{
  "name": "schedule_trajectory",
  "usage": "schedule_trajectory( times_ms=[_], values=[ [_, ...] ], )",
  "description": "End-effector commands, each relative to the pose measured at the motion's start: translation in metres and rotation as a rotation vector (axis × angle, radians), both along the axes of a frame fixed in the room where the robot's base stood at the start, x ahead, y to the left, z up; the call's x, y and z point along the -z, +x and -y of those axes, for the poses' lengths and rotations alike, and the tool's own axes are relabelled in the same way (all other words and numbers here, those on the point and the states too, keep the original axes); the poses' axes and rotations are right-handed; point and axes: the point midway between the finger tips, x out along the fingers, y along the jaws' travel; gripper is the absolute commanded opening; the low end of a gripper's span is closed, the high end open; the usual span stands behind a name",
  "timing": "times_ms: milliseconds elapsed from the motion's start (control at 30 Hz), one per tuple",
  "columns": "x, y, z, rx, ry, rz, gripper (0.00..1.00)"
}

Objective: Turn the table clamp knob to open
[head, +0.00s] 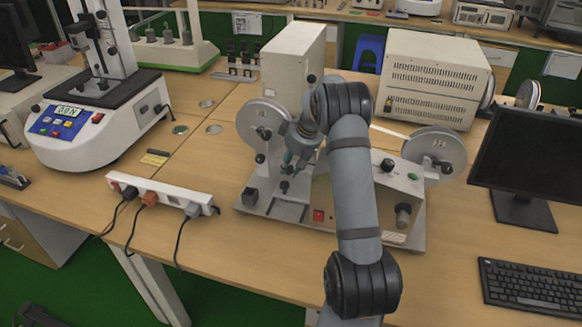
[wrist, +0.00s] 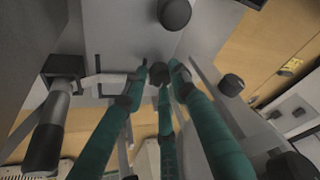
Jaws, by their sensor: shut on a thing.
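The tester (head: 330,205) stands on the wooden bench, with a grey disc at each side. My gripper (head: 289,168) reaches down in front of the left disc, over the tester's metal base. In the wrist view my gripper (wrist: 159,76) has green fingers closed around a small black knob (wrist: 158,74), which I take as the table clamp knob. The fingers partly hide it. In the head view a small dark knob (head: 284,186) shows just below the fingertips. I cannot tell how far the knob is turned.
Another black knob (wrist: 174,13) lies beyond the fingertips in the wrist view. A power strip (head: 160,193) with cables lies left of the tester. A monitor (head: 530,150) and keyboard (head: 525,286) stand to the right. A beige cabinet (head: 430,75) stands behind.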

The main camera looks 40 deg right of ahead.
Motion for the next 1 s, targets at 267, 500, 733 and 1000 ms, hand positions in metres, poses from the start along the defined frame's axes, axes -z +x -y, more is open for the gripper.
schedule_trajectory(
  times_ms=[267,500,733,1000],
  values=[
    [-0.0064,0.0081,-0.0035,-0.007,-0.006,0.016,0.01],
    [-0.0046,0.0065,-0.0035,-0.006,-0.003,0.012,0.39],
    [-0.0030,0.0046,-0.0026,-0.005,-0.002,0.008,0.43],
    [-0.0098,0.0006,-0.0011,-0.002,-0.003,0.007,0.43]
  ],
)
